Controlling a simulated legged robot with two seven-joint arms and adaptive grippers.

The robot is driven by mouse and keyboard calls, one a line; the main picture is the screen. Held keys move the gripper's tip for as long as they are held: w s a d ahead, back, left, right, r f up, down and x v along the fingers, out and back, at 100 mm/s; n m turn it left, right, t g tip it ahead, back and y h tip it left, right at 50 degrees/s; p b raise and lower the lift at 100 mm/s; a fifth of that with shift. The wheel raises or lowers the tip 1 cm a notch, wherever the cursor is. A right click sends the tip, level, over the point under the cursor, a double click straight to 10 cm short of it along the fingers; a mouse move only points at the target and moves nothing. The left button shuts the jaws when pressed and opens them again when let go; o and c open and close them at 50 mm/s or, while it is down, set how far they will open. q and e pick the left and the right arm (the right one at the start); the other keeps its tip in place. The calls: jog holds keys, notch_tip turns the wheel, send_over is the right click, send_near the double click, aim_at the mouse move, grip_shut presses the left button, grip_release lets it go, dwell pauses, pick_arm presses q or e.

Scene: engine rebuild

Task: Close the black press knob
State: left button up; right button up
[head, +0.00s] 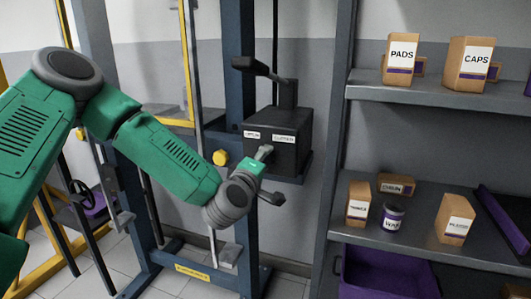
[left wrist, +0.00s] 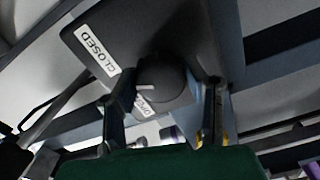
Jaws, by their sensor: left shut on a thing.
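The black press box (head: 288,158) sits on the blue press frame, with two white labels on its front. In the left wrist view the round black knob (left wrist: 163,78) has a pale pointer mark on its left part, between the CLOSED label (left wrist: 98,50) and a second label (left wrist: 146,104) that is partly covered. My left gripper (head: 268,175) is at the front of the box. In the left wrist view its fingers (left wrist: 163,92) stand on either side of the knob, shut on it. The knob is hidden behind the gripper in the head view. My right gripper is not in view.
A black lever (head: 250,66) rises above the box. A yellow knob (head: 220,158) is on the frame to the left. At right a grey shelf (head: 420,95) holds cartons and a jar (head: 392,216), with a purple bin (head: 385,275) below.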

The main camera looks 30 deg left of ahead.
pick_arm(q)
jog(key=shift+a+m+p, duration=0.2)
jog(key=shift+m+p, duration=0.45)
jog(key=shift+m, duration=0.45)
jog(key=shift+f, duration=0.1)
jog(key=o, duration=1.1)
jog(key=shift+o, duration=0.2)
jog(key=shift+a, duration=0.15)
jog(key=shift+s, duration=0.15)
jog(key=v, duration=1.1)
jog(key=shift+s, duration=0.3)
jog(key=shift+f, duration=0.2)
